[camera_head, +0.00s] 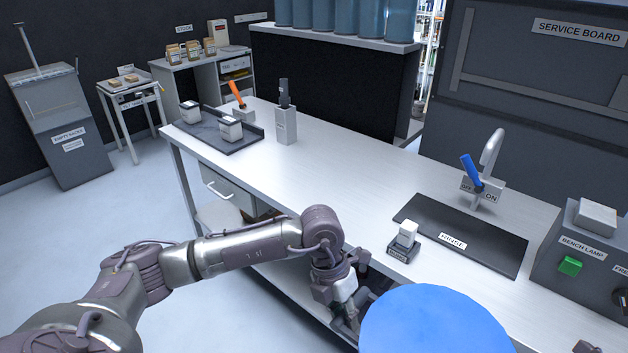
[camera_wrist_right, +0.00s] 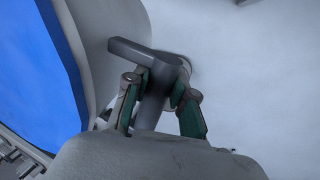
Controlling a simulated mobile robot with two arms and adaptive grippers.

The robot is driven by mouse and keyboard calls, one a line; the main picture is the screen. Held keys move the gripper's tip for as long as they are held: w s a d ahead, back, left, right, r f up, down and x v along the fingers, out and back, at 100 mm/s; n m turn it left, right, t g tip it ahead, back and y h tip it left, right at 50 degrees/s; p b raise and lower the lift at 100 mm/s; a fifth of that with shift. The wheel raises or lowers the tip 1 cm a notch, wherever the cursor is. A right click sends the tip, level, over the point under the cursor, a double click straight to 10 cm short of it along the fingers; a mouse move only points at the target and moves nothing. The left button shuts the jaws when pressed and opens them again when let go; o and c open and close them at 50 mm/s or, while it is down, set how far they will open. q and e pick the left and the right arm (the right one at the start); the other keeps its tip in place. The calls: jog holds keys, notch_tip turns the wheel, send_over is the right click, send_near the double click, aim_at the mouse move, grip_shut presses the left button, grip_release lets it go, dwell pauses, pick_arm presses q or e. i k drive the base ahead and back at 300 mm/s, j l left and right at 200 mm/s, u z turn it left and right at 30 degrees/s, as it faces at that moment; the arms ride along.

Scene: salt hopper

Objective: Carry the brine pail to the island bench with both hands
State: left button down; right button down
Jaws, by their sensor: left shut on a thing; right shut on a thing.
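The brine pail shows in the head view as a large blue round top (camera_head: 435,322) at the bottom edge, in front of the long pale bench (camera_head: 350,160). My left gripper (camera_head: 347,318) is shut at the pail's left side; its fingertips and the handle there are largely hidden. In the right wrist view the pail's blue top (camera_wrist_right: 40,70) and pale wall (camera_wrist_right: 105,30) are at the left. My right gripper (camera_wrist_right: 157,98) is shut on the pail's dark grey handle (camera_wrist_right: 135,52). The pail's lower part is hidden.
On the bench are a dark rinse mat (camera_head: 465,232), a tap with a blue lever (camera_head: 470,170), a small white-topped block (camera_head: 405,238), a lamp box (camera_head: 575,260), a grey upright unit (camera_head: 286,125) and a dark tray (camera_head: 215,135). The bench's middle is clear.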

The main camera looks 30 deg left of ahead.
aim_at(332, 187)
jog(key=j, duration=0.8)
jog(key=i+j, duration=0.1)
jog(key=j, duration=0.65)
